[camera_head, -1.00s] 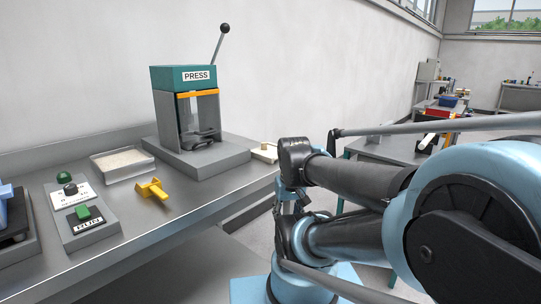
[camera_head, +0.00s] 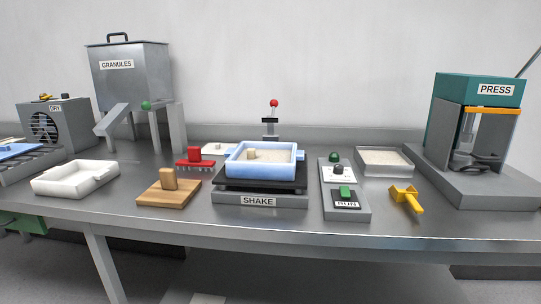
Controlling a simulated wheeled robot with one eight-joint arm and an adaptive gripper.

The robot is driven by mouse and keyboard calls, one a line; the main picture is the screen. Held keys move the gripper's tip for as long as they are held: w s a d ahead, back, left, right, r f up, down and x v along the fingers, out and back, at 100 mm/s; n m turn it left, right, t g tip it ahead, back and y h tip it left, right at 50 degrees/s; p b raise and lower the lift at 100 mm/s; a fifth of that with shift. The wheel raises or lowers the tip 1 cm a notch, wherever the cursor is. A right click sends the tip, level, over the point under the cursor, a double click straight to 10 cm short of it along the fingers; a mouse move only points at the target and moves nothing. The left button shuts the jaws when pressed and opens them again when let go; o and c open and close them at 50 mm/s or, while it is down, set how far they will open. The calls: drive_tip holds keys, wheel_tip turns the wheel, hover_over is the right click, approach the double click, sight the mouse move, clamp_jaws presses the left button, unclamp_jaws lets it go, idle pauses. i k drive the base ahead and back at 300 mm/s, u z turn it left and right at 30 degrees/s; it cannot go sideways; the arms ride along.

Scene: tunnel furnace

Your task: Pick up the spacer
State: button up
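No thing in view is labelled as the spacer, and I cannot tell for sure which one it is. A small tan block (camera_head: 251,155) sits in the blue-rimmed tray (camera_head: 249,169) on the SHAKE unit. A wooden board (camera_head: 155,199) with an upright wooden block (camera_head: 168,178) on it lies left of that unit. A yellow tool (camera_head: 407,198) lies at the right, in front of a shallow grey tray (camera_head: 360,165). My gripper is not in view.
On the grey bench (camera_head: 280,228) stand a granules hopper (camera_head: 130,75), a dryer (camera_head: 72,125), a white mould tray (camera_head: 75,180), a red brush-like tool (camera_head: 195,157), the SHAKE unit (camera_head: 258,201), a RUN button panel (camera_head: 346,205) and a press (camera_head: 478,130). Bare bench shows along the front edge.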

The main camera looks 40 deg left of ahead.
sight(251, 153)
drive_tip(key=u, duration=2.45)
